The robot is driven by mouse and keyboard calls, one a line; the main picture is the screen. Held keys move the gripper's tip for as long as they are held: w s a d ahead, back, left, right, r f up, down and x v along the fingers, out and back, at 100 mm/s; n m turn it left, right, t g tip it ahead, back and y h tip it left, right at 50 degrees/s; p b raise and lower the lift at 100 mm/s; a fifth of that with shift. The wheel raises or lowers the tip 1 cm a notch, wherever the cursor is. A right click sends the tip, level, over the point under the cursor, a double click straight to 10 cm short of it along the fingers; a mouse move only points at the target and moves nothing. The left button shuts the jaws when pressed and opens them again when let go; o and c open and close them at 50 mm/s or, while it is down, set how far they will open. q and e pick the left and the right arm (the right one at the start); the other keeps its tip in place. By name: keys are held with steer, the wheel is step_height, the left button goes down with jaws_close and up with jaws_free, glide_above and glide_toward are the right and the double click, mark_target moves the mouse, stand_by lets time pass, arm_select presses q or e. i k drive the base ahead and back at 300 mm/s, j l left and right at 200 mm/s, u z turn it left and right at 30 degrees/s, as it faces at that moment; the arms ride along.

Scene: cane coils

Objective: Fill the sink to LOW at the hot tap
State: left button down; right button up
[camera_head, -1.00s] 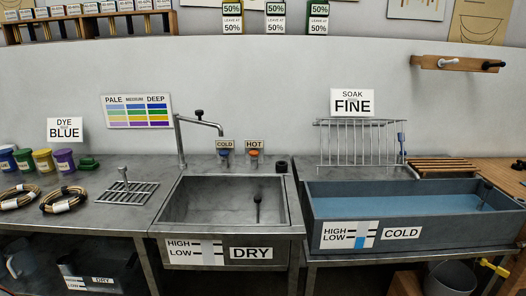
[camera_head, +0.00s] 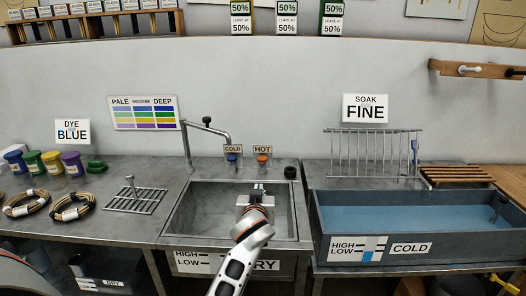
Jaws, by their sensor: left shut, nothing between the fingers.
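The sink (camera_head: 181,219) is set in the metal counter, and the part of its basin that shows looks empty. Its front carries a HIGH/LOW gauge (camera_head: 197,261) and a label (camera_head: 268,264) partly hidden by my arm. The hot tap (camera_head: 262,160) has an orange-red knob below the HOT sign (camera_head: 263,149). The cold tap (camera_head: 232,160) has a blue knob to its left. A metal spout (camera_head: 205,129) rises behind the sink. My left gripper (camera_head: 258,188) is shut and empty over the sink, a little below the hot tap in the picture and apart from it. My right gripper is not in view.
A trough (camera_head: 322,214) of blue water, labelled COLD, stands to the right. A wire rack (camera_head: 372,150) is behind it. A black stopper-like piece (camera_head: 291,172) sits right of the hot tap. Cane coils (camera_head: 72,205) and dye pots (camera_head: 52,162) are at the left.

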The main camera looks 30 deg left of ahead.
mark_target(262, 159)
steer(key=i+j, duration=0.45)
steer(key=i, duration=0.15)
steer(key=i+j, duration=0.45)
steer(key=i+l+z, duration=0.05)
steer(key=i, duration=0.05)
